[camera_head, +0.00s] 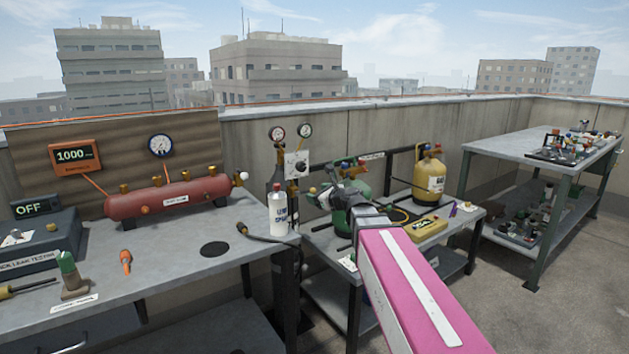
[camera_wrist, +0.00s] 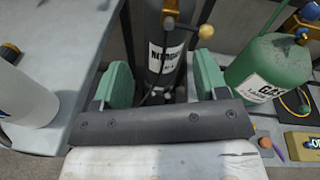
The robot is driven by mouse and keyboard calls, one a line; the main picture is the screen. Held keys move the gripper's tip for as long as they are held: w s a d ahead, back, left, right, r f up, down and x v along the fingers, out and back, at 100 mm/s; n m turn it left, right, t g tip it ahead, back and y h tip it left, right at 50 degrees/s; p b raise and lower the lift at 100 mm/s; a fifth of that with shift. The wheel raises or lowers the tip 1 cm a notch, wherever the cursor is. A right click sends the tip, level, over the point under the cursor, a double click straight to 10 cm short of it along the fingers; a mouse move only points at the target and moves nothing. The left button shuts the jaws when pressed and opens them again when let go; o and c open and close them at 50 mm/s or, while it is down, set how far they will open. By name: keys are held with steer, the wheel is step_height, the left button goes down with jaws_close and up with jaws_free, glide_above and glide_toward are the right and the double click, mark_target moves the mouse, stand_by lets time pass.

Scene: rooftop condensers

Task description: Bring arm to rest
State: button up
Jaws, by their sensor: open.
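My arm (camera_head: 410,290), pink with a white stripe, reaches from the lower right toward the gap between the two benches in the head view. My gripper (camera_wrist: 161,75) shows two green fingers standing wide apart in the wrist view, with nothing held between them. Beyond the fingers stands a dark nitrogen cylinder (camera_wrist: 165,50), apart or touching I cannot tell. In the head view my gripper (camera_head: 340,192) overlaps a green gas cylinder (camera_head: 357,222) and partly hides it.
A white spray bottle (camera_head: 278,214) stands at the left bench's (camera_head: 185,245) right edge, near a black hose. A yellow cylinder (camera_head: 429,176) and yellow meter (camera_head: 424,228) are on the middle bench. A shelf bench (camera_head: 500,146) stands right. Open floor (camera_head: 550,310) lies lower right.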

steer(key=s+d+f+n+g+h, duration=0.1)
steer(key=s+d+f+n+g, duration=0.15)
steer(key=f+n, duration=0.35)
steer(key=s+d+f+n+g+h, duration=0.15)
steer(key=s+f+n, duration=0.25)
steer(key=f, duration=0.4)
steer(key=s+d+f+n+g+h, duration=0.3)
steer(key=s+d+f+n+g, duration=0.1)
steer(key=s+d+f+n, duration=0.2)
steer(key=s+d+f+n+g+h, duration=0.4)
steer(key=s+d+f+n, duration=0.3)
steer(key=s+f+n, duration=0.2)
step_height(320, 180, down, 3)
steer(key=shift+s+r+g, duration=0.1)
steer(key=shift+s+g, duration=0.2)
steer(key=shift+s, duration=0.45)
